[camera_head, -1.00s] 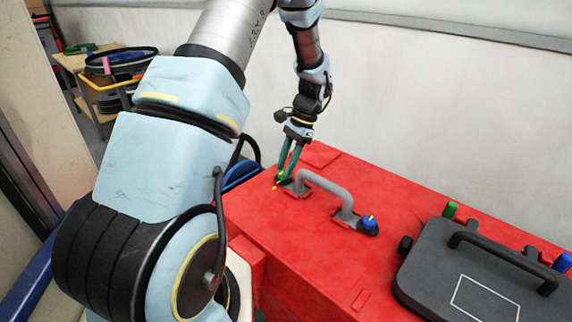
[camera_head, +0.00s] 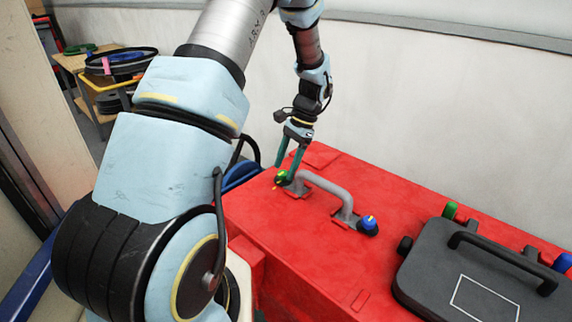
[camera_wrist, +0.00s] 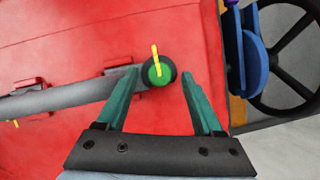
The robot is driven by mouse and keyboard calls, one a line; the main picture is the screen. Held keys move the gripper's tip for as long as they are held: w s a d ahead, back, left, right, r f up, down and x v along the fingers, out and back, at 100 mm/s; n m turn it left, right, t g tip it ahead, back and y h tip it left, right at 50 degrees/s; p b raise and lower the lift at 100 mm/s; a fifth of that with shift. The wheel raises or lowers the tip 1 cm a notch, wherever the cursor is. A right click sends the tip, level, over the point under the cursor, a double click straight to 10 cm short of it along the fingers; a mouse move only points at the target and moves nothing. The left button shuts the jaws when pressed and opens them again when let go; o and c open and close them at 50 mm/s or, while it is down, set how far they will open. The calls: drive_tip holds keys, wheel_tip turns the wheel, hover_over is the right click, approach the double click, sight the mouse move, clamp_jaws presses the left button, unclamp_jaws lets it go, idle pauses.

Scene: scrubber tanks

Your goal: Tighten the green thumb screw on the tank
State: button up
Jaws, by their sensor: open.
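The green thumb screw (camera_head: 281,176) sits on a dark round base on the red tank (camera_head: 262,220), at the left end of a grey bar handle (camera_head: 325,187). In the wrist view the green screw (camera_wrist: 160,75) has a yellow pointer that leans slightly left of straight up. My gripper (camera_head: 286,170) is open, its green fingers reaching down over the screw. In the wrist view my gripper (camera_wrist: 160,82) has one finger on each side of the screw, with red surface showing between. Whether the fingertips are level with the screw is unclear.
A blue knob (camera_head: 369,222) with a yellow pointer is at the handle's other end. A dark grey lid (camera_head: 480,270) with green and blue knobs lies at the right. A pale wall (camera_head: 420,110) stands behind. A black wheel (camera_wrist: 288,55) is beyond the tank edge.

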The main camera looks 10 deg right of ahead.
drive_tip(key=b+v, duration=0.2)
drive_tip(key=v, duration=0.8)
drive_tip(key=shift+r+b, duration=0.3)
drive_tip(key=shift+r, duration=0.1)
drive_tip(key=s+a+n+t+h, duration=0.3)
drive_tip(key=s+a+n, duration=0.8)
drive_tip(key=s+a, duration=0.4)
drive_tip(key=shift+a+f+n+t+h, duration=0.35)
drive_tip(key=shift+a+h, duration=0.35)
drive_tip(key=shift+a, duration=0.5)
drive_tip(key=shift+s, duration=0.15)
